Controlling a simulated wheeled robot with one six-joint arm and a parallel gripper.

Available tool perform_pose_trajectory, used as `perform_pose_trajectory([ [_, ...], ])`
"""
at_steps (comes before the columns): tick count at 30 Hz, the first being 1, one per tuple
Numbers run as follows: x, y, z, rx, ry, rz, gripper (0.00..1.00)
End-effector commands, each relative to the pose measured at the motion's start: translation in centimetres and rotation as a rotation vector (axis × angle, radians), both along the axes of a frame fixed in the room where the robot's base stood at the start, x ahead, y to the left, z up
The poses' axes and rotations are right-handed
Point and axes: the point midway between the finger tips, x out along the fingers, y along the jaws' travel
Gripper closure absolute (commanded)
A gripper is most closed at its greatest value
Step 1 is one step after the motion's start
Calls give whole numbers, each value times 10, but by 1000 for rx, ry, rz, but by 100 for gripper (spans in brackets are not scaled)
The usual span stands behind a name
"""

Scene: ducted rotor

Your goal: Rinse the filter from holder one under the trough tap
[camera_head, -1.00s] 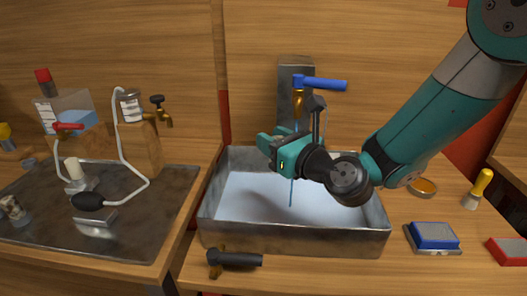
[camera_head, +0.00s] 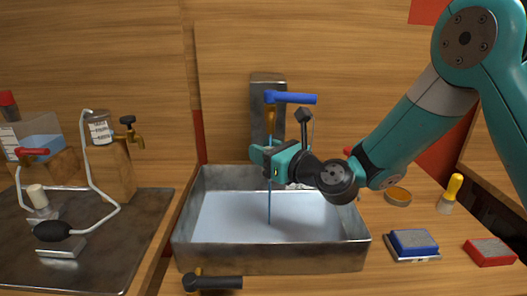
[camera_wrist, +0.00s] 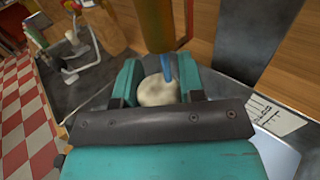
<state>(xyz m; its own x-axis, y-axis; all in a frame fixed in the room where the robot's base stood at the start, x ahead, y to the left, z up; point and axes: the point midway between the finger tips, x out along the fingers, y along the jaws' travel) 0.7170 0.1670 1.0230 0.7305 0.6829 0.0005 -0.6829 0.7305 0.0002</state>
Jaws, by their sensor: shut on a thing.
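The filter is a round cream piece (camera_wrist: 158,90) between the fingers of my gripper (camera_wrist: 158,88) in the wrist view. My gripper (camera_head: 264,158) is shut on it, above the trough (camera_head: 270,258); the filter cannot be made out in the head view. The trough tap (camera_head: 270,118) has a brass spout and a blue lever (camera_head: 290,98) turned to the right. A thin blue stream of water (camera_head: 269,205) runs from it into the trough. In the wrist view the stream (camera_wrist: 168,68) comes down at the filter, beneath the spout (camera_wrist: 155,25).
A black-handled tool (camera_head: 215,282) lies in front of the trough. A blue block (camera_head: 413,240), a red block (camera_head: 490,251), an amber dish (camera_head: 398,196) and a yellow-handled brush (camera_head: 451,192) stand at right. A metal tray (camera_head: 95,250) with bottles and tubing lies at left.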

Motion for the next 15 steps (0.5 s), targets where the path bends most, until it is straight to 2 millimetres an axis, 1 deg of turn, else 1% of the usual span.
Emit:
perform_pose_trajectory([
  [8, 0, 0, 0, 0, 0, 0, 87],
  [15, -4, -5, -1, 1, -1, -1, 87],
])
